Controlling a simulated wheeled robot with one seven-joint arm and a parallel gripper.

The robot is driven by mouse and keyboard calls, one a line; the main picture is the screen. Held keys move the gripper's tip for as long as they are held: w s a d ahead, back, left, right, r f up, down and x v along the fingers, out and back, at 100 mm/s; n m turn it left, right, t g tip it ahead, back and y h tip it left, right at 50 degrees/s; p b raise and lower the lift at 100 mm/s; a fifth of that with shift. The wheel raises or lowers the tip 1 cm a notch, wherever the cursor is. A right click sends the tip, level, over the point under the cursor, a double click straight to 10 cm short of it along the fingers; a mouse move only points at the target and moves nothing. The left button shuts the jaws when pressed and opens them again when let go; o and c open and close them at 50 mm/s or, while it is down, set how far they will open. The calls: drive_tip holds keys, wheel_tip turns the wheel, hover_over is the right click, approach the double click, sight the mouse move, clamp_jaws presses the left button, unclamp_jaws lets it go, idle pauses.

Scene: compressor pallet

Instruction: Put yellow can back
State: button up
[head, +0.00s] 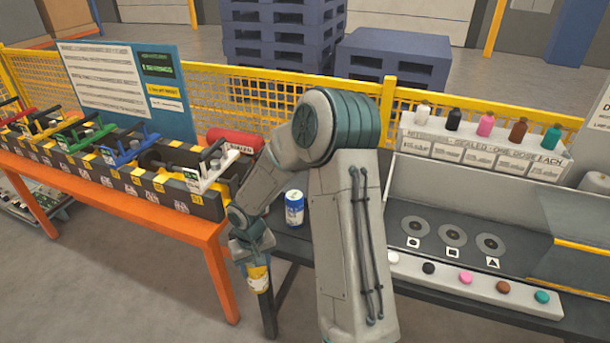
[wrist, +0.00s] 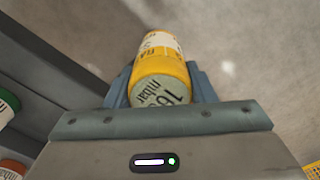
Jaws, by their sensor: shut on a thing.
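The yellow can (head: 259,280) hangs from my gripper (head: 254,255) in the head view, in front of the gap between the orange table and the dark bench. In the wrist view, the yellow can (wrist: 161,72) lies between the two fingers of my gripper (wrist: 161,88), which are shut on it. Its grey-green end, marked "16 mbar", faces the camera. The can is clear of any surface below it. A blue and white can (head: 294,208) stands upright on the dark bench, just right of my forearm. My arm hides part of the bench.
The orange table (head: 190,229) carries a black-and-yellow rack (head: 135,177) with coloured clamps. A red cylinder (head: 236,139) lies behind it. The bench holds a bottle shelf (head: 480,150), discs and a strip of coloured knobs (head: 476,288). A crate (head: 40,207) sits under the table.

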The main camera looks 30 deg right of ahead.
wheel_tip(320, 180, up, 3)
drive_tip(key=shift+f+p, duration=0.1)
drive_tip(key=shift+p, duration=0.85)
drive_tip(key=shift+s+f+b, duration=0.1)
drive_tip(key=shift+f+b, duration=0.2)
drive_tip(key=shift+f, duration=0.05)
drive_tip(key=shift+d, duration=0.1)
